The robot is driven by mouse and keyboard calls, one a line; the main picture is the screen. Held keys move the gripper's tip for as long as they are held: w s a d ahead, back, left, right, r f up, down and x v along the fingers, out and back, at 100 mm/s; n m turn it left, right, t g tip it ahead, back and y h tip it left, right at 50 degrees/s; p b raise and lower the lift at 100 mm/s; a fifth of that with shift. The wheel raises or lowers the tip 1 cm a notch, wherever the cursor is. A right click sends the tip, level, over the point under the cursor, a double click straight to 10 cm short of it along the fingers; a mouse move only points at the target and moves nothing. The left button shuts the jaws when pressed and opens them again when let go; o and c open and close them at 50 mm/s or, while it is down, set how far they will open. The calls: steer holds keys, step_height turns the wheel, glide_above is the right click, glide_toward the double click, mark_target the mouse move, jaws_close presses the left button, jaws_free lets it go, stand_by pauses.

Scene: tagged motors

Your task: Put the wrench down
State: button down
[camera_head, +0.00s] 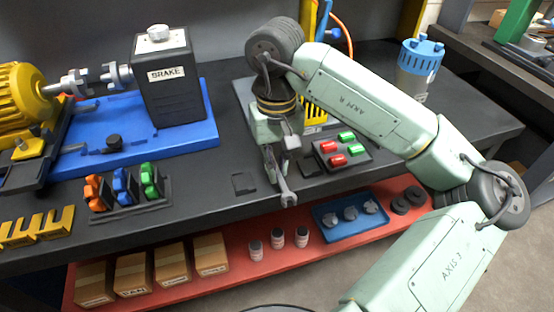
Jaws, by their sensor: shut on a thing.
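My gripper (279,152) is right of centre in the head view, low over the front part of the black bench (215,172). It is shut on a grey wrench (287,192). The wrench points down toward the front edge of the bench, with its open-ended head lowest. The upper part of the wrench is partly hidden by the gripper fingers. I cannot tell whether the wrench touches the bench.
A button box (340,148) with red and green buttons sits just right of the gripper. Left are a rack of coloured clips (124,190) and a blue base (190,137) carrying the brake block (168,85). A red shelf (228,285) below holds cardboard boxes and a blue tray (330,236).

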steer(key=shift+f+b, duration=0.2)
steer(key=shift+b, duration=0.15)
steer(key=c, duration=1.7)
jaws_free()
steer(key=shift+o, duration=0.2)
steer(key=shift+r, duration=0.1)
steer(key=shift+r+p, duration=0.25)
steer(key=shift+p, duration=0.2)
step_height(320, 180, up, 12)
steer(key=b, duration=0.1)
steer(key=shift+w, duration=0.2)
steer(key=shift+f, duration=0.1)
